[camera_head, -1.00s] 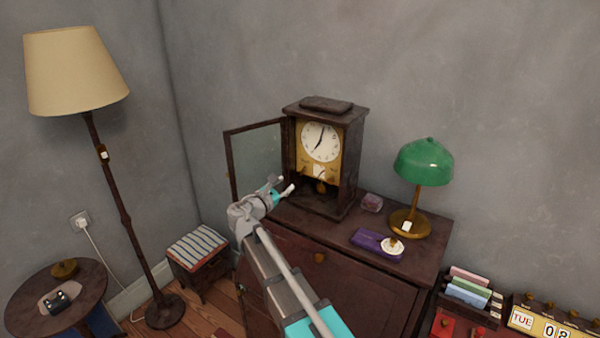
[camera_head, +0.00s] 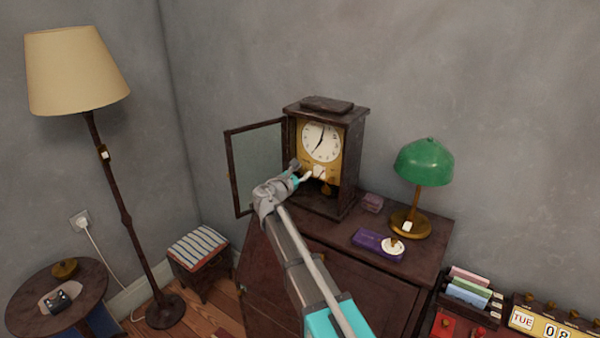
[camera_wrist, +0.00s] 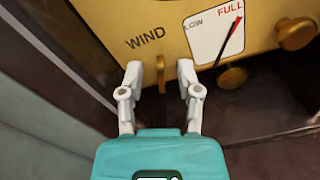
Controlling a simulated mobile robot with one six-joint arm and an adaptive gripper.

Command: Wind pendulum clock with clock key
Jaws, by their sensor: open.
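The pendulum clock (camera_head: 352,150) stands on the cabinet with its glass door (camera_head: 256,160) swung open to the left. Its white dial (camera_head: 321,142) is above a brass panel. In the wrist view, a thin brass piece, apparently the clock key (camera_wrist: 161,76), stands out from the panel beside the word WIND. My gripper (camera_wrist: 160,68) is open, with one white finger on each side of this piece and visible gaps. A gauge (camera_wrist: 215,38) marked LOW and FULL has its needle near FULL. In the head view my gripper (camera_head: 302,173) is at the clock's lower panel and hides part of it.
A brass knob (camera_wrist: 296,34) is right of the gauge; a round brass piece (camera_wrist: 232,77), perhaps the pendulum, hangs below.

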